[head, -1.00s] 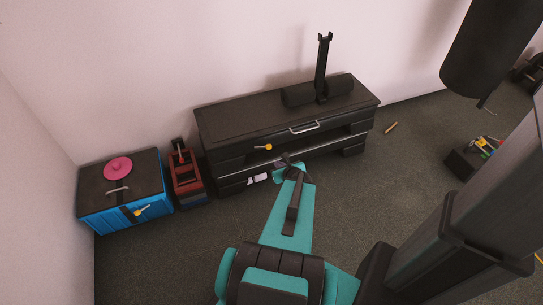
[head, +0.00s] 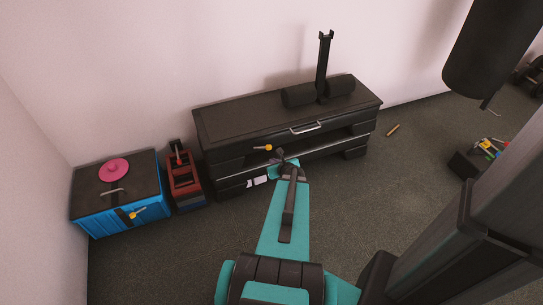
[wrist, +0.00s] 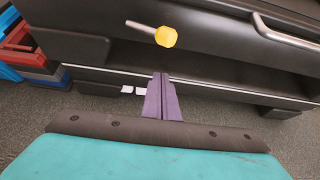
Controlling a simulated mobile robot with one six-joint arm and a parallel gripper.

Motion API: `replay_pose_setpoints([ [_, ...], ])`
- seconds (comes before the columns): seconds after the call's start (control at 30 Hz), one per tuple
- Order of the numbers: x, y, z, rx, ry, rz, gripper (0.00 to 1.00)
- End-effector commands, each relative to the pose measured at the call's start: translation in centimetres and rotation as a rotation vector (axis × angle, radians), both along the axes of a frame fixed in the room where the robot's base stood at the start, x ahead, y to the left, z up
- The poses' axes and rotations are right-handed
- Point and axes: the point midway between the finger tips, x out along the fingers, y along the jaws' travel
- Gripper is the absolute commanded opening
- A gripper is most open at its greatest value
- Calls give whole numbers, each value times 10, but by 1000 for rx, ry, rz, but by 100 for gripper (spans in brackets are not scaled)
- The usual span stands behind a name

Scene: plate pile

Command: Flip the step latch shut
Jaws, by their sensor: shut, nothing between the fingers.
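A latch lever with a yellow knob (head: 262,148) sits on the front of the dark cabinet (head: 225,122). In the wrist view its metal rod runs nearly level, with the knob (wrist: 166,37) at its right end. A second yellow-knobbed lever (head: 135,214) is on the front of the blue box (head: 100,215). I cannot tell which one is the step latch. My gripper (head: 281,153) is in front of the cabinet, just right of its knob. In the wrist view the purple fingers (wrist: 161,80) are shut and empty, below the knob in the picture and apart from it.
The cabinet has a bar handle (head: 305,128) right of the knob and an open slot below. A red and blue stacked object (head: 184,180) stands between box and cabinet. A pink lid-like disc (head: 113,170) lies on the box.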

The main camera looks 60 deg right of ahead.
Motion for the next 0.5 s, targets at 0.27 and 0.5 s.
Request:
replay_pose_setpoints([
  [0.27, 14, -9, -1, -1, 0, 2, 0],
  [0.5, 19, -12, 20, -1, 0, 2, 0],
])
